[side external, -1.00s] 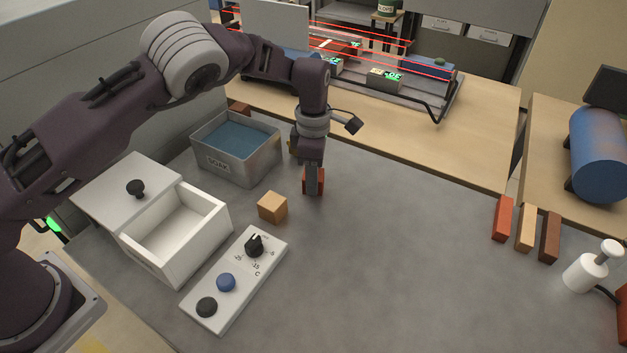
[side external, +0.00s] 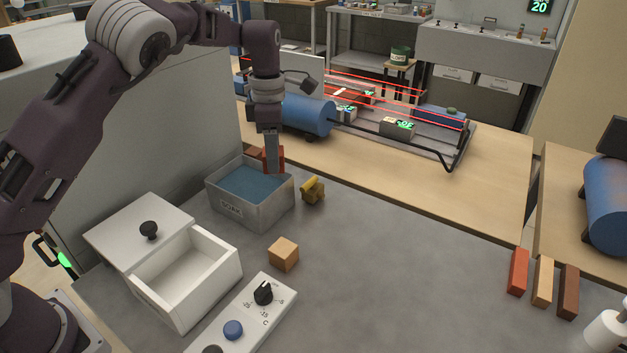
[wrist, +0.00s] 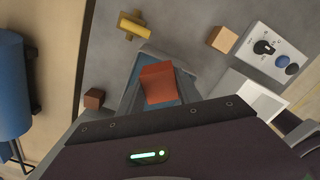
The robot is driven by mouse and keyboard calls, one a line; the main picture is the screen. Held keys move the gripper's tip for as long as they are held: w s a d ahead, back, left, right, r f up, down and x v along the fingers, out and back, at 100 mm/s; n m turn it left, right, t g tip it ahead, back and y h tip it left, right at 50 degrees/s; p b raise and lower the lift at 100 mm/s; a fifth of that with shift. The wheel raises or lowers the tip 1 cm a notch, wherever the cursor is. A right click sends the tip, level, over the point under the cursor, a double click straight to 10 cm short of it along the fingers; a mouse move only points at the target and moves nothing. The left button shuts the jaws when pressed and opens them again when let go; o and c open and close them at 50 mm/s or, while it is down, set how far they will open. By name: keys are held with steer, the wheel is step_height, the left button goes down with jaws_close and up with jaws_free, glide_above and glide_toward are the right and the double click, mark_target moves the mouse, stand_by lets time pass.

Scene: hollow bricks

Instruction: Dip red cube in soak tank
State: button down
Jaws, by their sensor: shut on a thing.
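The red cube (side external: 281,156) is held in my gripper (side external: 272,162), which is shut on it. In the side view they are at the far right part of the soak tank (side external: 264,216), a grey open box with blue liquid (side external: 250,184). The cube appears above the liquid, not in it; its exact height is hard to tell. In the wrist view the red cube (wrist: 158,83) is in front of the tank (wrist: 165,53), with blue liquid showing at both sides. The fingers are mostly hidden there.
A yellow-brown object (side external: 313,190) stands right of the tank, and a brown cube (wrist: 94,98) lies beyond it. An orange-tan cube (side external: 284,254), a white box (side external: 190,280) and a control panel (side external: 250,318) are nearer.

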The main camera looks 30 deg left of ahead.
steer(key=s+a+r+n, duration=0.1)
steer(key=a+r, duration=0.1)
steer(key=a, duration=0.5)
steer(key=f, duration=1.4)
steer(key=shift+s+f, duration=0.1)
steer(key=shift+s, duration=0.15)
stand_by(1.9)
step_height(320, 180, up, 12)
stand_by(0.9)
stand_by(0.9)
